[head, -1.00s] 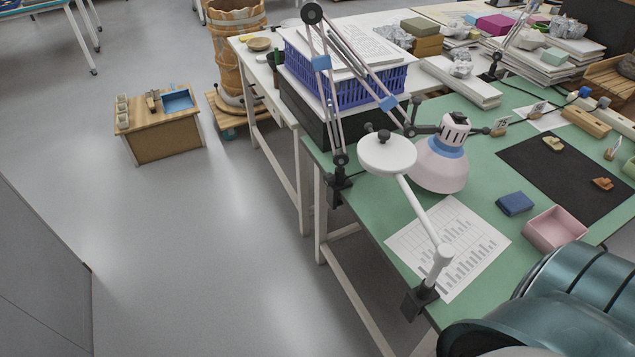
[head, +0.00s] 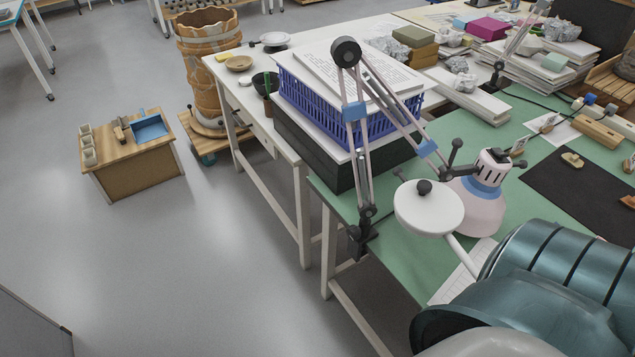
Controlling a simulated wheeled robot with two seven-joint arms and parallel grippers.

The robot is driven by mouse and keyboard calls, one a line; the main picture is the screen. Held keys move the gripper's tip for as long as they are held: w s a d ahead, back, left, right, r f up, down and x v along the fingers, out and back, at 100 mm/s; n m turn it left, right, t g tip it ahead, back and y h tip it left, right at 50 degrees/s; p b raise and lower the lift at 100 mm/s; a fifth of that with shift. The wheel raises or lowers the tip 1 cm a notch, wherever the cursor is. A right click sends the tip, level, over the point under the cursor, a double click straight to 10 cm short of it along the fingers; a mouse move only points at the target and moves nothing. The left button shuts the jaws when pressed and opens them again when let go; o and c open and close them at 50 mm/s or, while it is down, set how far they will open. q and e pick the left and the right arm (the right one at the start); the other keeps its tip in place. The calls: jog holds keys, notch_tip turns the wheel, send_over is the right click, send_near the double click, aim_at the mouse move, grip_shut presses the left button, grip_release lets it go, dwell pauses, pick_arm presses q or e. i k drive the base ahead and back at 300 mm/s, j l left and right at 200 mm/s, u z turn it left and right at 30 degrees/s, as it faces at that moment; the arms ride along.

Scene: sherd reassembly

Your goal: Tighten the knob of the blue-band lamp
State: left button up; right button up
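The blue-band lamp (head: 477,205) is clamped to the near left edge of the green table. It has a pale pink shade, a blue band round its neck, and blue bands on its jointed arm (head: 361,150). A dark round knob (head: 346,52) sits at the top elbow of the arm. Dark knobs (head: 455,144) also show at the joint by the shade. A teal and grey link of my arm fills the lower right corner. Neither of my grippers is in view.
A white disc on a stand (head: 429,208) with a black knob stands in front of the shade. A blue basket (head: 345,105) with papers sits on a dark box behind the lamp arm. A second lamp (head: 522,40) stands farther back. Open floor lies to the left.

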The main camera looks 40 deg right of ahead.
aim_at(355, 232)
jog(key=i, duration=3.95)
jog(key=z, duration=4.95)
